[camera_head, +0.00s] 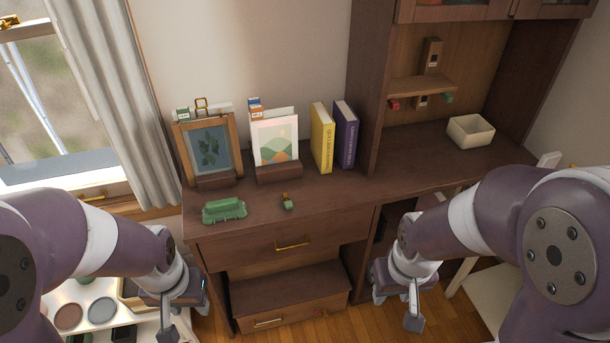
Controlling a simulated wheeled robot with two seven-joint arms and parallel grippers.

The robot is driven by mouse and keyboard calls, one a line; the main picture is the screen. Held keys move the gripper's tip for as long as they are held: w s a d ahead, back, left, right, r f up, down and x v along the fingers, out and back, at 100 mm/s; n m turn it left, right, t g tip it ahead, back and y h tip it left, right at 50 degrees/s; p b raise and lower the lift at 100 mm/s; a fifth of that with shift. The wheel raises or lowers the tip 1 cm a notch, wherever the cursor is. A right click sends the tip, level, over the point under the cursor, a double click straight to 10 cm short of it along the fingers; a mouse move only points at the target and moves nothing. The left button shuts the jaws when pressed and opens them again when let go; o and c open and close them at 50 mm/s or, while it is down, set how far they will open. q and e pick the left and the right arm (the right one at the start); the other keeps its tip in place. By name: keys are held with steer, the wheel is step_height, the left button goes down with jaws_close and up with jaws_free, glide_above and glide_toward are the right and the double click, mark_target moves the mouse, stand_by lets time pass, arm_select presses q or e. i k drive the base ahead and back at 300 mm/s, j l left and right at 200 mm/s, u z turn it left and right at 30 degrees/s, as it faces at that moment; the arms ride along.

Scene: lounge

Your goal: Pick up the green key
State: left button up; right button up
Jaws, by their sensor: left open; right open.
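A small green item with a yellowish top (287,202) lies on the brown desk (330,205), near its front edge. It may be the green key, but it is too small to tell. Another small green item (447,98) is at the right end of the small wall shelf, and I cannot tell whether it is a key. My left gripper (185,314) is open, low in front of the desk's left end. My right gripper (398,306) is open, low in front of the desk, right of the drawers. Both are apart from the green items.
A green ribbed object (224,210) sits left of the small item. Framed pictures (210,149) (275,141), a yellow book (322,138) and a purple book (345,135) stand behind. A cream box (470,132) is at right. A drawer handle (293,245) juts out in front.

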mark_target(288, 205)
steer(key=i+l+u, duration=0.2)
steer(key=i+l, duration=0.35)
steer(key=i+l+u, duration=0.25)
steer(key=i+l, duration=0.3)
steer(key=k+l, duration=0.05)
steer(key=l, duration=0.05)
